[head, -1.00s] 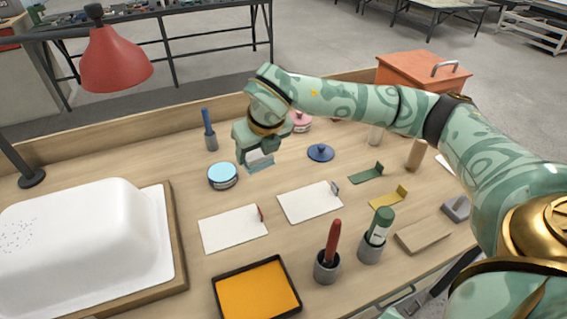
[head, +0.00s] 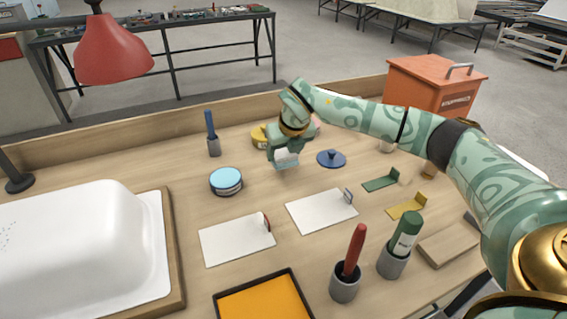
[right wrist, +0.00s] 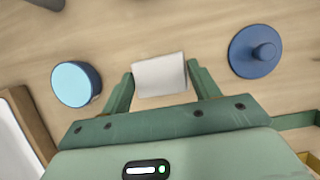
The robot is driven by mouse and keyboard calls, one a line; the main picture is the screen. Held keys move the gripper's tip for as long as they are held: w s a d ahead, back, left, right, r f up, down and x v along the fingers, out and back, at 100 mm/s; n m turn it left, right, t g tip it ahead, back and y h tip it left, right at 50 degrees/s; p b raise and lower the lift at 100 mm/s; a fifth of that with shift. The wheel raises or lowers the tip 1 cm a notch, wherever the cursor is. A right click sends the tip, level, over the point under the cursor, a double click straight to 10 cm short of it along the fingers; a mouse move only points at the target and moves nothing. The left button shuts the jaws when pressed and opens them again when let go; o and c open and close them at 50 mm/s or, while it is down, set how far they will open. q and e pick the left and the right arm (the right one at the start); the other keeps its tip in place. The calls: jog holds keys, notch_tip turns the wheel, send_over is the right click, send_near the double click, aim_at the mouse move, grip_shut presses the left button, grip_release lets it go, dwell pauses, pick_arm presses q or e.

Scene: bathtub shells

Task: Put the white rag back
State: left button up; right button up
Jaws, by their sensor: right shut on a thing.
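The white rag (right wrist: 159,75) is pinched between the fingers of my right gripper (right wrist: 161,82) in the right wrist view. In the head view the rag (head: 287,158) shows as a small pale patch at the fingertips of my right gripper (head: 286,161). The gripper is between the light-blue-topped tin (head: 226,179) and the dark blue knobbed lid (head: 331,158). I cannot tell how high the rag is above the table. My left gripper is not in view.
Two white plates (head: 236,243) (head: 318,212) lie in front of the gripper. Small green (head: 381,184) and yellow (head: 404,208) stands are to the right. Red (head: 355,250) and green (head: 406,235) tools stand in grey cups. A white tub shell (head: 75,250) fills the left.

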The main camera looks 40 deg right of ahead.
aim_at(287, 156)
notch_tip(287, 156, down, 4)
jog(key=shift+r+b, duration=0.15)
jog(key=shift+b, duration=0.65)
jog(key=shift+r, duration=0.2)
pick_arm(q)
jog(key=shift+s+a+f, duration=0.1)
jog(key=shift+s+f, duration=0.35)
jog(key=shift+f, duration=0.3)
pick_arm(e)
jog(key=shift+f, duration=0.1)
jog(key=o, duration=0.9)
jog(key=shift+o, duration=0.2)
pick_arm(q)
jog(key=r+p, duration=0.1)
jog(key=p, duration=0.1)
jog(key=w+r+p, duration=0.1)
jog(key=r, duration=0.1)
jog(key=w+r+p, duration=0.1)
jog(key=p, duration=0.1)
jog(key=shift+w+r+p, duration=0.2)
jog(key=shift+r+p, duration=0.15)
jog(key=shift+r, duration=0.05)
pick_arm(e)
jog(key=v, duration=1.2)
